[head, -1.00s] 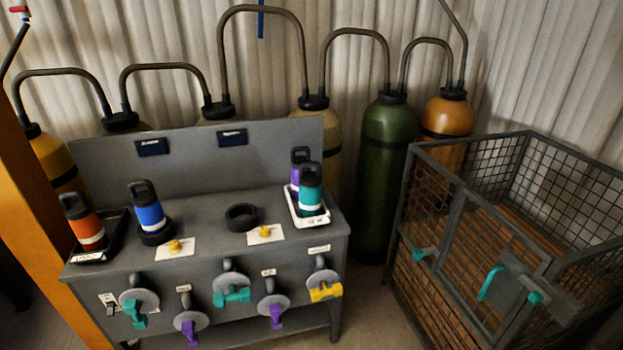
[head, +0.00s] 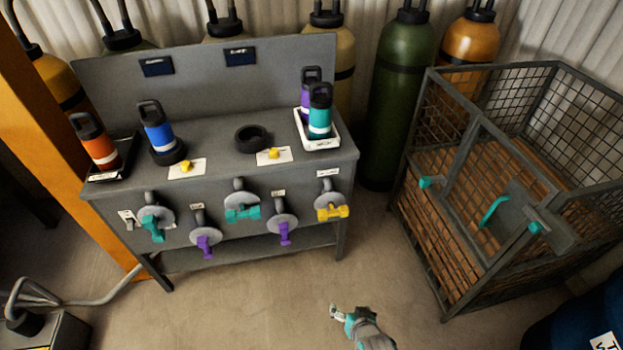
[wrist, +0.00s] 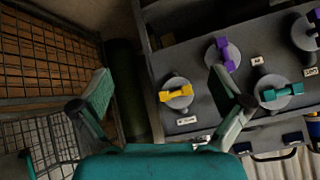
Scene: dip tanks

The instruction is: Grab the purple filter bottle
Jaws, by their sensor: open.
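The purple filter bottle (head: 306,82) stands in a white tray (head: 326,143) at the right end of the grey bench top. A teal bottle (head: 320,116) stands in front of it in the same tray and hides most of its body. My gripper (head: 342,313) is low in front of the bench, near the bottom of the head view, well apart from the bottles. In the wrist view my gripper (wrist: 168,95) is open and empty, with the bench's valve panel beyond it.
The bench front (head: 180,215) carries several valves with protruding teal, purple and yellow handles. An orange bottle (head: 99,146) and a blue bottle (head: 157,130) stand at the left. A black ring (head: 251,138) sits empty. A mesh cage (head: 470,225) stands right. Floor before the bench is clear.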

